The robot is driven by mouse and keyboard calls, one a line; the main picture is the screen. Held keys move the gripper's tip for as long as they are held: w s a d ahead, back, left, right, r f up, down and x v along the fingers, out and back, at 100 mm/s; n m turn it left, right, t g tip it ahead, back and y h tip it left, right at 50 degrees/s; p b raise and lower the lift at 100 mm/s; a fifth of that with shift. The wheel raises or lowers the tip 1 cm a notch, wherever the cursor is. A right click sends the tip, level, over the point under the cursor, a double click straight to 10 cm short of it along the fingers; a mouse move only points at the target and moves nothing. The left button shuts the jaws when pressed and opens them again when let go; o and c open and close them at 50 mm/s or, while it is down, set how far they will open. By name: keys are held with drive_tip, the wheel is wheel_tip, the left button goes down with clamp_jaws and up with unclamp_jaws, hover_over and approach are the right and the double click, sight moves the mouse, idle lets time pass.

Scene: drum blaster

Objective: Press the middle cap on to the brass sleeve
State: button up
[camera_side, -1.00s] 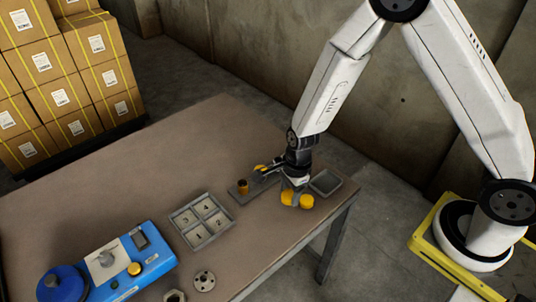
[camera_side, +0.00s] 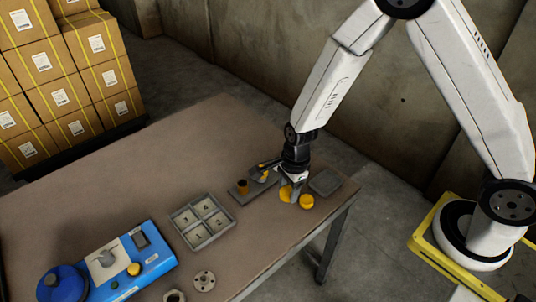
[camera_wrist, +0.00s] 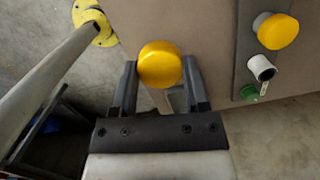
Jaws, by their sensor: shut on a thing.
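My gripper (camera_wrist: 160,80) is shut on a round yellow cap (camera_wrist: 159,63), seen between the two fingers in the wrist view. In the side view my gripper (camera_side: 292,192) is low at the table's right end, and a finger partly covers the cap (camera_side: 285,195). A second yellow cap (camera_side: 306,201) stands just right of the fingers. The brass sleeve (camera_side: 242,187) stands upright on a grey plate, left of my gripper and apart from it. A small yellow patch (camera_side: 264,176) shows at the plate's far end, partly hidden by my gripper.
A grey tray with numbered compartments (camera_side: 202,240) lies left of the plate. A dark flat tray (camera_side: 326,181) is near the table's right edge. A blue box (camera_side: 150,262) and a flanged disc (camera_side: 204,280) lie nearer the front. The back of the table is clear.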

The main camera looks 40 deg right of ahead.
drive_tip(key=n, duration=0.2)
approach(243, 185)
drive_tip(key=shift+s+a+r, duration=0.1)
drive_tip(key=shift+s+a, duration=0.4)
drive_tip(key=shift+s, duration=0.15)
drive_tip(key=shift+w+a+r, duration=0.15)
drive_tip(key=shift+w, duration=0.55)
drive_tip(key=shift+f, duration=0.2)
drive_tip(key=shift+f, duration=2.6)
drive_tip(key=shift+f, duration=0.75)
idle(0.5)
drive_tip(key=o, duration=1.3)
drive_tip(key=c, duration=0.3)
drive_tip(key=shift+r, duration=0.1)
